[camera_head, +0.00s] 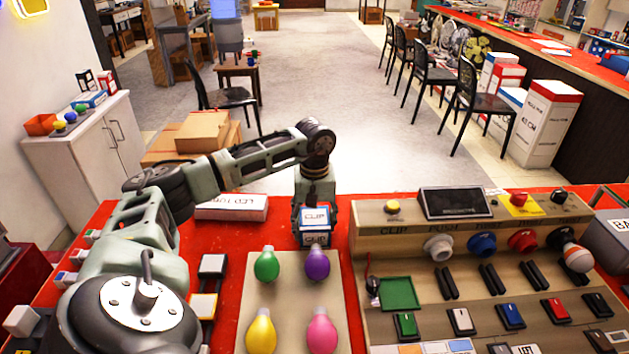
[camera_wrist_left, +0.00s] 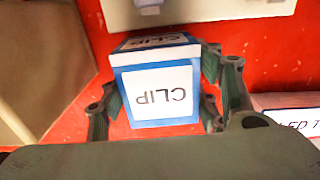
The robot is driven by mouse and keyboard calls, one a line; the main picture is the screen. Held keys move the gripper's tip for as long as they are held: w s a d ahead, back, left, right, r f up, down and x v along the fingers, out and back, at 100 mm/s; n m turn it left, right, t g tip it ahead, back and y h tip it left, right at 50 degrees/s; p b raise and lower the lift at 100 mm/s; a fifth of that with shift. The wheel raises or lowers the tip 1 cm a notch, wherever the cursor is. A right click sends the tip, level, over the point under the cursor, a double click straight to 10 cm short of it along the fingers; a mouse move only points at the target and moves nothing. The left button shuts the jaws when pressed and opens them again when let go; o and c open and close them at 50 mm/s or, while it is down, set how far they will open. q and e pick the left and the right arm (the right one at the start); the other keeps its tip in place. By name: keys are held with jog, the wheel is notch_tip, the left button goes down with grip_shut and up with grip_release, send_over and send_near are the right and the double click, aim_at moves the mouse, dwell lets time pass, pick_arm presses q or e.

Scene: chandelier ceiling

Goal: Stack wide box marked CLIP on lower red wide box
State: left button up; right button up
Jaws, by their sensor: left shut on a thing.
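The blue-and-white box marked CLIP (camera_head: 315,219) is between the fingers of my left gripper (camera_head: 315,205), near the back edge of the red table. In the left wrist view the CLIP box (camera_wrist_left: 159,92) fills the space between the fingers (camera_wrist_left: 160,85), its label upside down. My left gripper is shut on it. I cannot tell whether the box touches the table. No lower red wide box can be made out for certain in either view. My right gripper is not in view.
A white LED TUBE box (camera_head: 232,208) lies left of the gripper. A beige board (camera_head: 290,300) with several coloured bulbs is in front. A control panel (camera_head: 470,235) with buttons and switches stands to the right. Red table surface (camera_head: 230,247) shows between LED box and board.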

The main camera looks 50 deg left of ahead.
pick_arm(q)
jog(key=o, duration=0.9)
jog(key=shift+f, duration=0.1)
jog(key=o, duration=0.4)
jog(key=shift+o, duration=0.2)
